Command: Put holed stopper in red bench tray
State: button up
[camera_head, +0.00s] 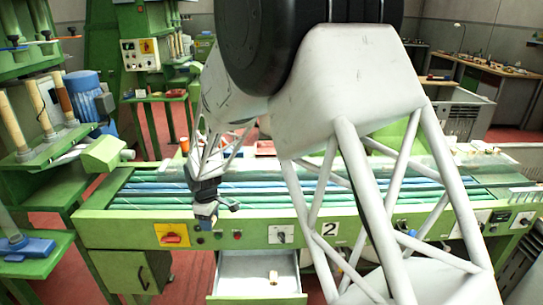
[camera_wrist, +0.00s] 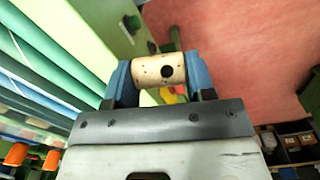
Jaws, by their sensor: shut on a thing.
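My gripper (camera_wrist: 160,80) has blue fingers and is shut on a pale cork stopper (camera_wrist: 150,71), which lies crosswise between them. A dark round hole shows in the stopper's side. In the head view my gripper (camera_head: 206,216) hangs at the front edge of the green bench, left of the middle; the held stopper cannot be made out there. A reddish tray-like thing (camera_head: 265,148) shows behind the bench, partly hidden by my arm. A small red item (camera_head: 175,93) lies on a green stand farther back; I cannot tell which is the red bench tray.
Another pale stopper (camera_head: 273,277) stands in the open drawer (camera_head: 240,289) below the bench front. The green bench (camera_head: 130,234) has switches along its front and blue and green strips (camera_head: 150,198) on top.

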aim_at(272, 151)
jog(key=w+m, duration=0.1)
jog(key=w, duration=0.1)
jog(key=w+d+r+m, duration=0.1)
jog(key=w+r, duration=0.1)
jog(key=w, duration=0.1)
jog(key=shift+w+d+m, duration=0.15)
jog(key=shift+w+m, duration=0.2)
jog(key=shift+m, duration=0.05)
jog(key=w+d+r+m, duration=0.1)
jog(key=w+d+m, duration=0.3)
jog(key=w+d, duration=0.3)
jog(key=w+d+r+m, duration=0.1)
jog(key=w+d+m, duration=0.3)
jog(key=w+d, duration=0.4)
jog(key=w+d+r+m, duration=0.1)
jog(key=w+d+m, duration=0.3)
jog(key=w+d, duration=0.3)
jog(key=shift+w+d+r+m, duration=0.1)
jog(key=shift+w+d+m, duration=0.05)
jog(key=shift+w, duration=0.45)
jog(key=shift+w+d+r+m, duration=0.1)
jog(key=shift+w+m, duration=0.05)
jog(key=shift+w, duration=0.4)
